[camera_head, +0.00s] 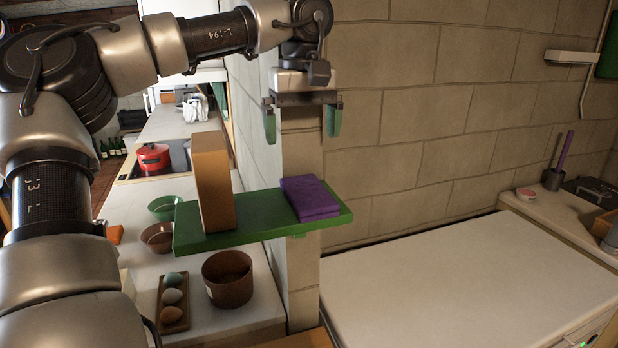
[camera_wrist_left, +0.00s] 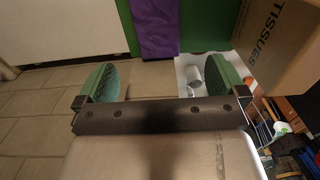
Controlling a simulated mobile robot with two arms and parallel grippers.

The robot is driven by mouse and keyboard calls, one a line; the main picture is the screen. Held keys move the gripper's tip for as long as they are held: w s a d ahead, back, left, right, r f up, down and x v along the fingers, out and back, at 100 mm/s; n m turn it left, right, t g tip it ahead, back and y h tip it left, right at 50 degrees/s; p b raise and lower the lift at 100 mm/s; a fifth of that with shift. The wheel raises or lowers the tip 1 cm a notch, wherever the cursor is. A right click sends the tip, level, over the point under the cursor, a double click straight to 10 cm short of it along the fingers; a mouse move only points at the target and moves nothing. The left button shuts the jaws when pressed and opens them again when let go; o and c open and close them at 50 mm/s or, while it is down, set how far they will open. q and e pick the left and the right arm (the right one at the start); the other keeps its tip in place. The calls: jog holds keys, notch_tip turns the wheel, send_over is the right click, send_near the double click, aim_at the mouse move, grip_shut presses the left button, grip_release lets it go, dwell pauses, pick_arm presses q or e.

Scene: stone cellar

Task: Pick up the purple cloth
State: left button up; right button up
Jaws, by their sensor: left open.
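The purple cloth (camera_head: 310,197) is a folded, flat block lying on the right end of a green shelf (camera_head: 256,220). My left gripper (camera_head: 302,122) is open and empty above the cloth, its two green fingers apart and pointing down. There is a clear gap between the fingertips and the cloth. In the left wrist view the cloth (camera_wrist_left: 156,28) shows at the top, beyond the open fingers, on the green shelf (camera_wrist_left: 205,22). My right gripper is not in view.
A brown box (camera_head: 213,182), with TISSUES lettering in the wrist view (camera_wrist_left: 290,35), stands on the shelf left of the cloth. A stone wall (camera_head: 420,150) is close behind. Below are a brown pot (camera_head: 228,279), bowls and an egg tray (camera_head: 173,300). The right white counter (camera_head: 450,275) is clear.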

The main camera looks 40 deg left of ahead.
aim_at(307, 190)
pick_arm(q)
jog(key=f, duration=0.4)
jog(key=shift+s+d+f+p, duration=0.15)
jog(key=shift+s+d+p, duration=0.1)
jog(key=shift+p, duration=0.1)
jog(key=shift+f, duration=0.3)
jog(key=f, duration=0.1)
jog(key=f+p, duration=0.1)
jog(key=f, duration=0.1)
jog(key=f+p, duration=0.1)
jog(key=f, duration=0.1)
jog(key=shift+w+d, duration=0.15)
jog(key=shift+d, duration=0.25)
jog(key=shift+f, duration=0.35)
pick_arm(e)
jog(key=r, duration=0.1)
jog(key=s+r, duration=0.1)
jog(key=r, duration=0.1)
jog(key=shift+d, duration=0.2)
pick_arm(q)
jog(key=shift+c, duration=0.5)
jog(key=c, duration=0.8)
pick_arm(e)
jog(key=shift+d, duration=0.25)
pick_arm(q)
jog(key=shift+r, duration=0.15)
